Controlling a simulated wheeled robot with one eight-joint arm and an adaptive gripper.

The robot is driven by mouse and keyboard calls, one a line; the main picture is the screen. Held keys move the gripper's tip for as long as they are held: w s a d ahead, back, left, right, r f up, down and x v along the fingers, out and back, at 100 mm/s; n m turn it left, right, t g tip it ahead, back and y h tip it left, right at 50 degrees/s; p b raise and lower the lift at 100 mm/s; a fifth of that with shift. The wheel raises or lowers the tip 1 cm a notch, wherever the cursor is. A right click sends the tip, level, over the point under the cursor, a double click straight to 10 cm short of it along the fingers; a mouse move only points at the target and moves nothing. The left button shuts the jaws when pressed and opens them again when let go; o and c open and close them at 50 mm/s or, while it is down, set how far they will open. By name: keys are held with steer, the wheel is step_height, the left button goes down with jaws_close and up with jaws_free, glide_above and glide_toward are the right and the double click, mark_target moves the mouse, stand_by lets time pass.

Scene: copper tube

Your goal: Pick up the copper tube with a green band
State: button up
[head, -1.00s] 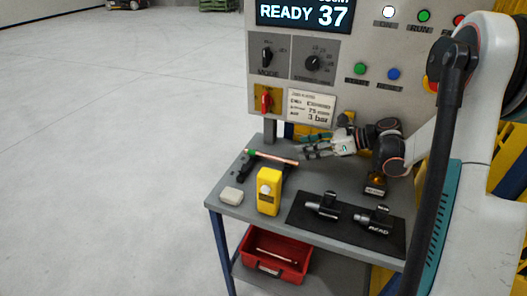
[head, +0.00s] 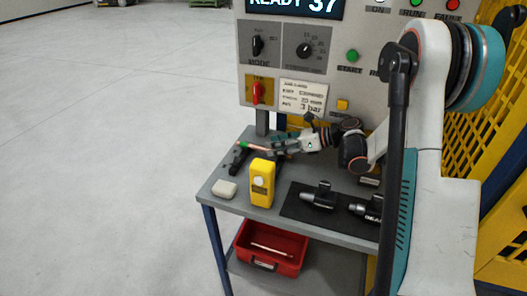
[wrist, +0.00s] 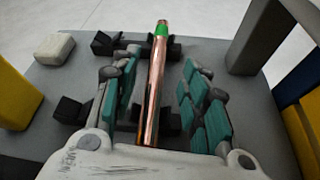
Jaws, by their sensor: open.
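The copper tube (wrist: 154,85) with a green band (wrist: 161,30) near its far end rests on black holders (wrist: 165,118) on the grey bench. In the wrist view it lies lengthwise between the two teal-padded fingers of my gripper (wrist: 160,92), with gaps on both sides. My gripper is open and not closed on the tube. In the head view my gripper (head: 280,146) reaches in from the right over the tube. There the green-banded end of the tube (head: 245,145) sticks out to the left, and the rest is mostly hidden by the fingers.
A yellow device (head: 262,184) and a white block (head: 225,190) stand on the bench (head: 237,205) in front of the tube. The control panel rises behind. A red bin (head: 270,247) sits on the lower shelf.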

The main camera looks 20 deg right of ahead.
mark_target(263, 150)
steer(key=b+x, duration=0.1)
steer(key=x, duration=0.3)
steer(key=shift+w+a+f+b, duration=0.1)
steer(key=shift+w+a+b, duration=0.05)
steer(key=shift+a+b, duration=0.2)
steer(key=shift+c, duration=0.5)
jaws_close()
steer(key=shift+r, duration=0.2)
